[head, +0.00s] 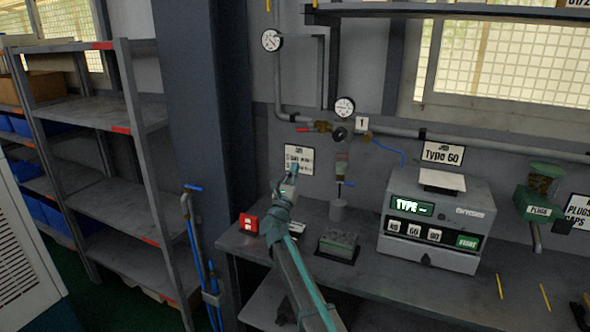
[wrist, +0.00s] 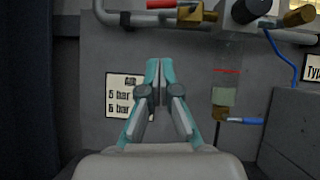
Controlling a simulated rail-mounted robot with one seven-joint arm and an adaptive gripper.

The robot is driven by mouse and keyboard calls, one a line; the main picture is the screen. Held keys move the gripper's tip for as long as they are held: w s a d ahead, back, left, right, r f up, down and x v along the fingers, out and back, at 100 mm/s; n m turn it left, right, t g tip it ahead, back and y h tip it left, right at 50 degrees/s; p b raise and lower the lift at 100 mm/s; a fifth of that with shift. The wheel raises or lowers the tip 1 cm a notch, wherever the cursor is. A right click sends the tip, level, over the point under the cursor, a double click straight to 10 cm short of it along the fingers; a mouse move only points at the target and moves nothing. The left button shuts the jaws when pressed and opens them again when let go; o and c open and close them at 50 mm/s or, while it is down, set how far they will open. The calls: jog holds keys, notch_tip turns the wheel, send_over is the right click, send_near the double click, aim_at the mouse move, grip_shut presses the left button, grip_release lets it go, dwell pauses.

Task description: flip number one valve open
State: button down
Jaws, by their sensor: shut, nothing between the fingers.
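A brass valve (head: 322,126) with a red lever (head: 304,129) sits on the grey wall pipe, beside a small plate marked 1 (head: 362,123). The lever points left, roughly in line with the pipe. In the wrist view the red lever (wrist: 161,4) and brass body (wrist: 197,14) show at the top edge, partly cut off. My gripper (head: 294,170) is below and slightly left of the valve, in front of the wall sign. In the wrist view my gripper (wrist: 157,68) has its fingertips together, empty, pointing up and clear of the lever.
A pressure gauge (head: 344,107) stands above the pipe. A clear bowl (wrist: 224,97) with a blue-handled tap (wrist: 245,120) hangs right of my gripper. The bench holds a red box (head: 249,222) and a grey Type machine (head: 437,222). A blue hose (wrist: 281,55) hangs at right.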

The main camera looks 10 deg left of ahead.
jog(key=w+d+r+p, duration=0.1)
jog(key=w+r+p, duration=0.4)
jog(key=w+r, duration=0.2)
jog(key=shift+w+r, duration=0.2)
jog(key=shift+r, duration=0.4)
jog(key=shift+b, duration=0.9)
jog(key=shift+w+m+h+b, duration=0.1)
jog(key=shift+m+h+b, duration=0.3)
jog(key=shift+b, duration=0.25)
jog(key=r+m+h+b, duration=0.1)
jog(key=m+b, duration=0.1)
jog(key=b, duration=0.3)
jog(key=shift+a+r+h, duration=0.15)
jog(key=shift+r+h, duration=0.15)
jog(key=shift+r, duration=0.1)
jog(key=shift+w, duration=0.1)
